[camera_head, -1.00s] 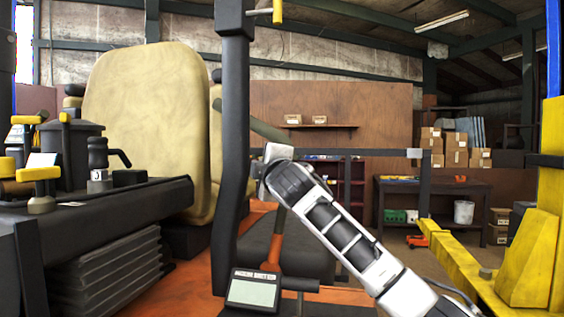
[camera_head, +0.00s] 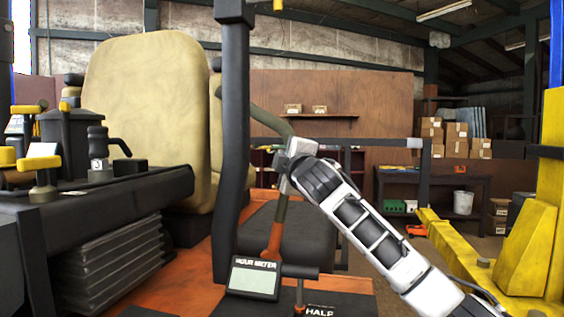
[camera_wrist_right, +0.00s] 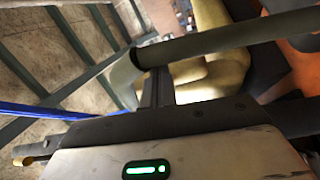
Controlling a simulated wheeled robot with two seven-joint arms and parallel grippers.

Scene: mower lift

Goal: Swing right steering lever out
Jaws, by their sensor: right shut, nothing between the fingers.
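The right steering lever (camera_head: 268,119) is an olive-grey bent tube in the head view. It rises from an orange base part (camera_head: 275,241), and its upper arm runs left towards the seat. My right gripper (camera_head: 287,166) is at the lever's bend and covers part of it. In the right wrist view the lever tube (camera_wrist_right: 235,38) crosses in front of the shut, dark fingers (camera_wrist_right: 156,88). The fingers are beside the tube, not around it; whether they touch cannot be told. My left gripper is not in view.
A thick black upright bar (camera_head: 233,150) stands just left of my right gripper. The beige seat (camera_head: 145,120) is behind it. The hour meter (camera_head: 254,278) is below. Yellow lift parts (camera_head: 530,250) stand at right, with a workbench (camera_head: 430,180) farther back.

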